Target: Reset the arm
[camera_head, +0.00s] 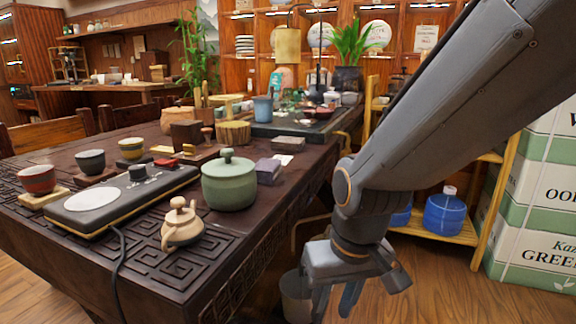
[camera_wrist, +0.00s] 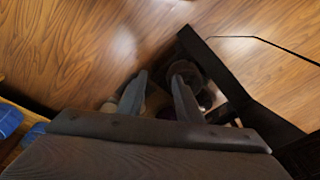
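My gripper (camera_head: 336,300) hangs low at the right of the table in the head view, pointing down over the wooden floor. In the wrist view my gripper (camera_wrist: 159,84) shows two dark fingers set apart, with no object clearly held between them. My arm reaches down from the upper right, clear of the tabletop items. Dark and pale round shapes lie behind the fingers in the wrist view, partly hidden and blurred.
The carved dark table (camera_head: 150,270) holds a green lidded pot (camera_head: 229,184), a clay teapot (camera_head: 182,226), a tea tray (camera_head: 120,197) and several cups. A shelf with a blue jar (camera_head: 445,213) and stacked boxes (camera_head: 535,200) stand right. A grey container (camera_head: 294,296) is beside my gripper.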

